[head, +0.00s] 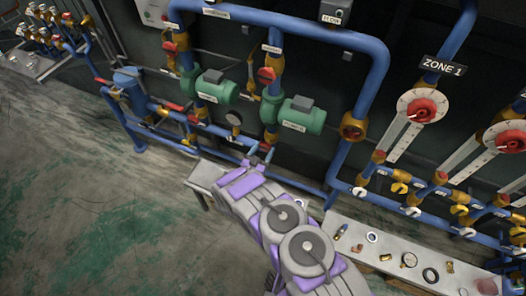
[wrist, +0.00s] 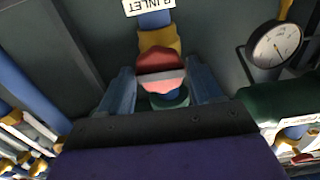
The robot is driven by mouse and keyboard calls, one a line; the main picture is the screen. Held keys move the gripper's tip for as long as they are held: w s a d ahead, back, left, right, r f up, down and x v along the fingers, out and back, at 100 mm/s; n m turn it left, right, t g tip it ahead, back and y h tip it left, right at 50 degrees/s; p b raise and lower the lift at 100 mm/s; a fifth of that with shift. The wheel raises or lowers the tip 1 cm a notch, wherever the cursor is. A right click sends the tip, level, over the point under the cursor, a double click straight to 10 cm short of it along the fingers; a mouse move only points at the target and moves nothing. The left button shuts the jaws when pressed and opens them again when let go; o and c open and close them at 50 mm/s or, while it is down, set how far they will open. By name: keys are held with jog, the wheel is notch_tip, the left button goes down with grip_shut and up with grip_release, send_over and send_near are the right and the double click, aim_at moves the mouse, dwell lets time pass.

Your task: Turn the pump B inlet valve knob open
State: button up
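The red valve knob (wrist: 162,62) sits in the middle of the wrist view, on a brass valve body (wrist: 158,42) below an upside-down label reading "INLET" (wrist: 150,6). My gripper (wrist: 162,80) has its two grey-blue fingers spread, one on each side of the knob. The knob lies between them; whether either finger touches it is hard to tell. In the head view my gripper (head: 260,160) is at the blue pipework below the right green pump (head: 295,115), and the knob there is mostly hidden by it.
A pressure gauge (wrist: 274,45) is right of the fingers in the wrist view. A second green pump (head: 215,87) is to the left. A bench with loose fittings (head: 385,262) is at the lower right. Open floor (head: 90,210) lies left.

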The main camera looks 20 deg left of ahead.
jog(key=c, duration=0.7)
jog(key=shift+a+f+n+b, duration=0.1)
jog(key=shift+f+n+b, duration=0.1)
jog(key=shift+n+b, duration=0.85)
jog(key=shift+s+r+n, duration=0.1)
jog(key=shift+n, duration=1.15)
jog(key=n+b, duration=0.2)
jog(key=n, duration=0.1)
jog(key=shift+n, duration=0.7)
